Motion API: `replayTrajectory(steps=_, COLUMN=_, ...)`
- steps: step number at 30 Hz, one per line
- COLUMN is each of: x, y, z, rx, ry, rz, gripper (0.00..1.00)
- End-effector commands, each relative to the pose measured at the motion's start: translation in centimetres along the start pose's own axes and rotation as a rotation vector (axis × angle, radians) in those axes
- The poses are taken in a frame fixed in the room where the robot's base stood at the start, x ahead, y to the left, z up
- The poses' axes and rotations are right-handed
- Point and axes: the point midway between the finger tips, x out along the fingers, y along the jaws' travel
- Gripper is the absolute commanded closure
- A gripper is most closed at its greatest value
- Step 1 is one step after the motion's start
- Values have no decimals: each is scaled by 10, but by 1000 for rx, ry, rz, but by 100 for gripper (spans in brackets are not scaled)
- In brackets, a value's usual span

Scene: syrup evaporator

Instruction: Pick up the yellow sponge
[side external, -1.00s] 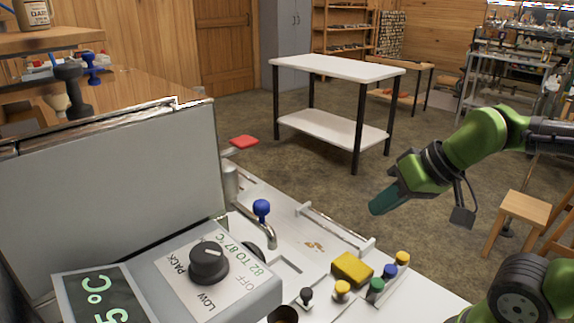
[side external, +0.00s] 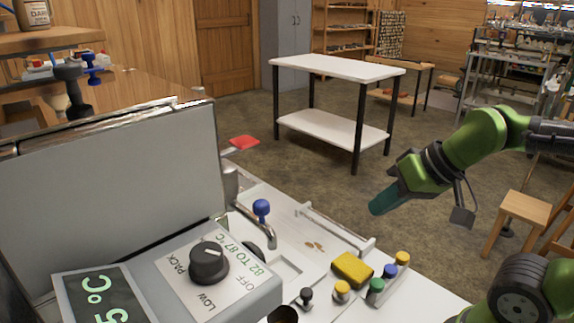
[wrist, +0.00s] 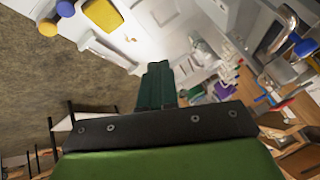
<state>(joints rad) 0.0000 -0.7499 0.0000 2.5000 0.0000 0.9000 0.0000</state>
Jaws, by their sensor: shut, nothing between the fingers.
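The yellow sponge (side external: 352,269) lies flat on the white worktop near its right side. Its yellow block also shows at the top left of the wrist view (wrist: 103,14). My gripper (side external: 376,208) has dark teal fingers and hangs in the air beyond and above the worktop's edge, apart from the sponge. In the wrist view the fingers (wrist: 156,72) are together with nothing between them.
Small knobs in yellow (side external: 342,290), green (side external: 375,289) and blue (side external: 390,271) stand close beside the sponge. A tap with a blue handle (side external: 261,209) rises at the left. A control box (side external: 190,275) fills the foreground. A white table (side external: 338,68) stands behind.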

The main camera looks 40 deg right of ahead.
Motion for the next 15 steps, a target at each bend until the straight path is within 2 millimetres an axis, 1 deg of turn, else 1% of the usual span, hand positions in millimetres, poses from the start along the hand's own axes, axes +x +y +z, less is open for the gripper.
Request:
replayTrajectory(steps=13, x=0, y=0, z=0, rx=0, ry=0, rz=0, gripper=100)
replayTrajectory(steps=14, x=0, y=0, z=0, rx=0, ry=0, rz=0, gripper=97)
replayTrajectory(steps=15, x=0, y=0, z=0, rx=0, ry=0, rz=0, gripper=91)
